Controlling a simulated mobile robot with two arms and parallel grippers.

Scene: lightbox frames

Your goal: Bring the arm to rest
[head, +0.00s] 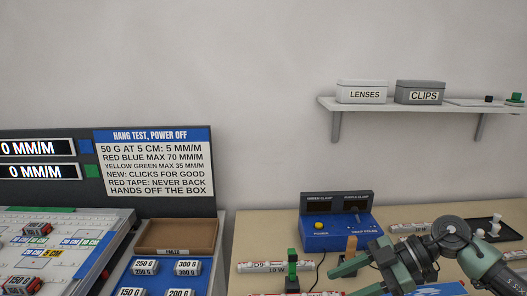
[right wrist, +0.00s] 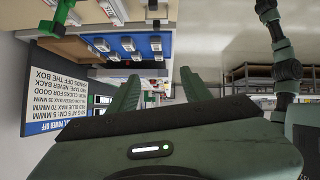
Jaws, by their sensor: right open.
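My right arm (head: 478,262) comes in from the lower right in the head view, over the tan bench. Its green right gripper (head: 345,282) points left, with its fingers apart and nothing seen between them. The right wrist view shows the same gripper (right wrist: 158,76) with its two fingers wide apart and empty. My left arm and gripper are not in view.
A blue control box (head: 340,236) stands behind the gripper. White labelled tubes (head: 262,266), a green clamp (head: 292,268) and an orange-tan peg (head: 351,246) are close to it. A brown tray (head: 176,238) and weights (head: 187,267) lie left. A shelf (head: 420,104) hangs above.

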